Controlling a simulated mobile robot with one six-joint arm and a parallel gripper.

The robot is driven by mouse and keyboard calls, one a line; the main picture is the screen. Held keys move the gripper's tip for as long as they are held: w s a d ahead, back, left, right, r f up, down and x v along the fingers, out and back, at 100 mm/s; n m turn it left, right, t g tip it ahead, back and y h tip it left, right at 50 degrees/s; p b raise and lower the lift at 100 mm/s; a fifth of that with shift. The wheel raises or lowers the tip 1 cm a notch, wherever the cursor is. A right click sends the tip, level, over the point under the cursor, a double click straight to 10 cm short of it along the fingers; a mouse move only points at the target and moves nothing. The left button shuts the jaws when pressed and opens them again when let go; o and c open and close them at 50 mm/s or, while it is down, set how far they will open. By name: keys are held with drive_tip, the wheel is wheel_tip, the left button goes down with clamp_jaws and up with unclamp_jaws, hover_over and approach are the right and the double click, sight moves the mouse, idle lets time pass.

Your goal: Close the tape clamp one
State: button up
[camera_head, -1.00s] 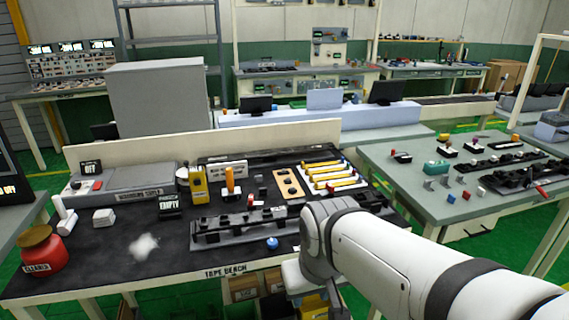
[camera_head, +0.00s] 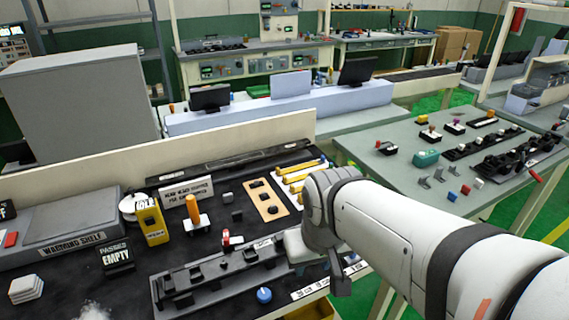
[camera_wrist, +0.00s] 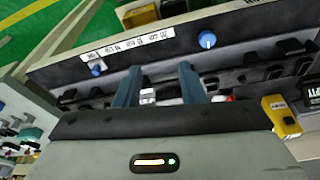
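A long dark fixture with several black clamps (camera_head: 215,275) lies along the front of the tape bench; it also shows upside down in the wrist view (camera_wrist: 235,62). I cannot tell which clamp is tape clamp one. A small red-and-white piece (camera_head: 227,238) stands behind the fixture. A blue knob (camera_head: 264,294) sits in front of it, and two blue knobs show in the wrist view (camera_wrist: 207,40). My gripper (camera_wrist: 157,75) is above the fixture, its two blue-grey fingers apart with nothing visibly held. In the head view my wrist hides the fixture's right end.
A yellow tool (camera_head: 151,226), an orange-handled tool (camera_head: 194,213) and a tan holed plate (camera_head: 264,200) stand behind the fixture. A second table (camera_head: 400,180) with more fixtures stands at right, across a green floor gap.

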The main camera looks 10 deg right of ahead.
drive_tip(key=shift+o, duration=1.4)
drive_tip(key=shift+w+r, duration=0.25)
drive_tip(key=shift+w, duration=0.1)
drive_tip(key=shift+o, duration=1)
drive_tip(key=w+d+r+m+p, duration=0.1)
drive_tip(key=w+d+m, duration=0.1)
drive_tip(key=w, duration=0.3)
drive_tip(key=w+d+r+m+g+p, duration=0.1)
drive_tip(key=w+d+m, duration=0.1)
drive_tip(key=w, duration=0.4)
drive_tip(key=shift+d+r+m, duration=0.35)
drive_tip(key=shift+m, duration=0.55)
drive_tip(key=w+d+f+m, duration=0.1)
drive_tip(key=w+d+m, duration=0.1)
drive_tip(key=w, duration=0.2)
drive_tip(key=w+d+m+g+p, duration=0.1)
drive_tip(key=w+d+m, duration=0.1)
drive_tip(key=w, duration=0.2)
drive_tip(key=w+d+f+m, duration=0.1)
drive_tip(key=w+d+m, duration=0.1)
drive_tip(key=w, duration=0.2)
drive_tip(key=shift+d+f+m+g, duration=0.2)
drive_tip(key=shift+f+m+g, duration=0.1)
drive_tip(key=shift+f+m, duration=0.1)
drive_tip(key=shift+f, duration=0.2)
wheel_tip(320, 180, down, 7)
drive_tip(key=shift+f+p, duration=0.15)
drive_tip(key=shift+p, duration=0.3)
